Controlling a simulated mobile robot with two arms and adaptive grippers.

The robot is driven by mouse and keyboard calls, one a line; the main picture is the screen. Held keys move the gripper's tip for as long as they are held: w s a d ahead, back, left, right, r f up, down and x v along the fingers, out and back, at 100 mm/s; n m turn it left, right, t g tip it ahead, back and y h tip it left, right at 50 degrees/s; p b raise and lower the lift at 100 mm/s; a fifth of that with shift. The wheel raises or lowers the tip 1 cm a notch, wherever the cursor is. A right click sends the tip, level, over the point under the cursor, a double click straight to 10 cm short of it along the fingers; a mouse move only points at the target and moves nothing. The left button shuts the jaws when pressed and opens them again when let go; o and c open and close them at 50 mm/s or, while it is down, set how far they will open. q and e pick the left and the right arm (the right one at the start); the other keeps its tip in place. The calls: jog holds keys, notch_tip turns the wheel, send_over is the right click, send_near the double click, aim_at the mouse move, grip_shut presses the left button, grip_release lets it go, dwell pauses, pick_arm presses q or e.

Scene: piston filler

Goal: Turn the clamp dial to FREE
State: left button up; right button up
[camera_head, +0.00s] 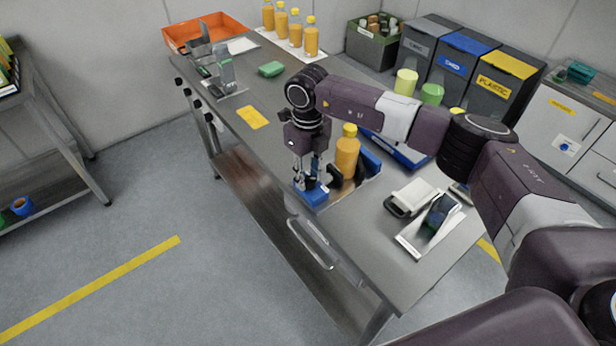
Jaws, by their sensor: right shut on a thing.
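My right gripper (308,181) reaches down from above at the front edge of the workbench, just left of an orange bottle (347,152). Its fingers are shut on a small part at the blue fixture (316,197), which I take to be the clamp dial. The fingers mostly hide the dial, and no markings such as FREE can be read, so its setting cannot be told. The bottle stands upright with a yellow cap, beside the gripper and among blue parts of the filler station. My left gripper is out of view.
Right of the station, a white and black device (410,197) and a tilted screen (440,215) sit on the bench (272,108). Several orange bottles (281,23), an orange tray (207,30) and labelled bins (460,56) stand farther back.

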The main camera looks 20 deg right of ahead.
aim_at(308, 181)
jog(key=n+b, duration=0.5)
jog(key=shift+f, duration=0.2)
jog(key=n+b, duration=0.4)
jog(key=n, duration=0.1)
jog(key=shift+a+r+n, duration=0.1)
jog(key=shift+n, duration=0.2)
jog(key=n+b, duration=0.2)
jog(key=n, duration=0.1)
jog(key=shift+s+r, duration=0.1)
jog(key=shift+r+n+b, duration=0.1)
jog(key=shift+n+b, duration=0.5)
jog(key=shift+n, duration=1.1)
jog(key=o, duration=1.2)
jog(key=shift+s, duration=0.1)
jog(key=shift+c, duration=0.2)
notch_tip(308, 181, up, 12)
